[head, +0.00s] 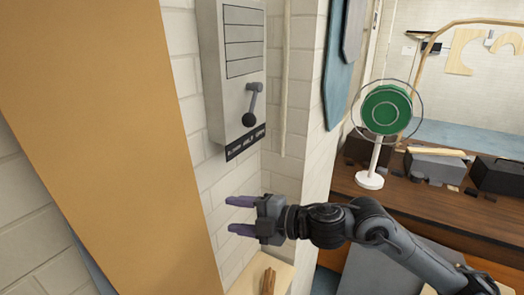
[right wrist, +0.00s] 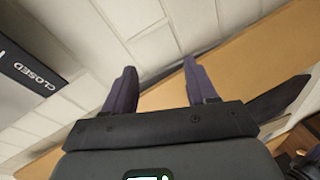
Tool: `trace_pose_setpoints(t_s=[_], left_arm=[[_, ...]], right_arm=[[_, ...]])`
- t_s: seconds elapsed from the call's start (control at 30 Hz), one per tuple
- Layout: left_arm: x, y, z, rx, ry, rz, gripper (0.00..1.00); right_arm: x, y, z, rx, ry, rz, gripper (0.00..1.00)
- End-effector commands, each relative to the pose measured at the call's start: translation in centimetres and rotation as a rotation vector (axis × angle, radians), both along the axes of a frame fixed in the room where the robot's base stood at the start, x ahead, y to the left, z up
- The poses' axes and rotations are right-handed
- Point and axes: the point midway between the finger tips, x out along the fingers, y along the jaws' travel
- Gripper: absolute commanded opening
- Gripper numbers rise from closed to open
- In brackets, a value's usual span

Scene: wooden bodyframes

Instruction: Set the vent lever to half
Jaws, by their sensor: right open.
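The vent lever (head: 251,104) is a short grey arm with a dark knob, on the front of a grey wall box (head: 233,65). The lever hangs down, tilted slightly left, with its knob above a dark label strip (head: 245,143). The strip's small lettering is hard to read in the head view. In the right wrist view, a dark strip (right wrist: 30,78) at the left edge reads CLOSED; the lever is not visible there. My right gripper (head: 231,215) is open and empty, below the box and apart from it. My left gripper is not in view.
A large tan panel (head: 105,140) stands close at the left. A white brick wall (head: 190,95) lies behind the box. A brown workbench (head: 430,205) at the right holds a green round fan-like thing (head: 386,110) and several boxes. A pale ledge (head: 250,275) lies below my right gripper.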

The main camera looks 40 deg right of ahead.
Motion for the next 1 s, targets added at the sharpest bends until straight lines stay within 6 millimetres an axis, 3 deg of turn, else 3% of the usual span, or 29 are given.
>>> trace_pose_setpoints(t_s=[0.1, 0.2, 0.4, 0.53, 0.67, 1.0], left_arm=[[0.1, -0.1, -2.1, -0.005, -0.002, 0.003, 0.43], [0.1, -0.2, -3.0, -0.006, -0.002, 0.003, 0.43], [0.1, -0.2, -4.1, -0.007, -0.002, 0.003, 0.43], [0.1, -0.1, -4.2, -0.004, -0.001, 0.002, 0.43], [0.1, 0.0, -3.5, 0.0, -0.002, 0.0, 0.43], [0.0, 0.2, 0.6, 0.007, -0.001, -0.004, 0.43]], right_arm=[[-0.6, -3.3, 6.7, -0.15, -0.129, -0.013, 0.57], [-2.2, -5.5, 11.7, -0.247, -0.204, -0.035, 0.57], [-5.6, -8.3, 18.0, -0.36, -0.29, -0.083, 0.57], [-6.8, -9.1, 19.9, -0.388, -0.313, -0.101, 0.57], [-6.6, -9.2, 20.6, -0.394, -0.318, -0.106, 0.57], [-2.6, -7.8, 20.9, -0.389, -0.318, -0.102, 0.57]])
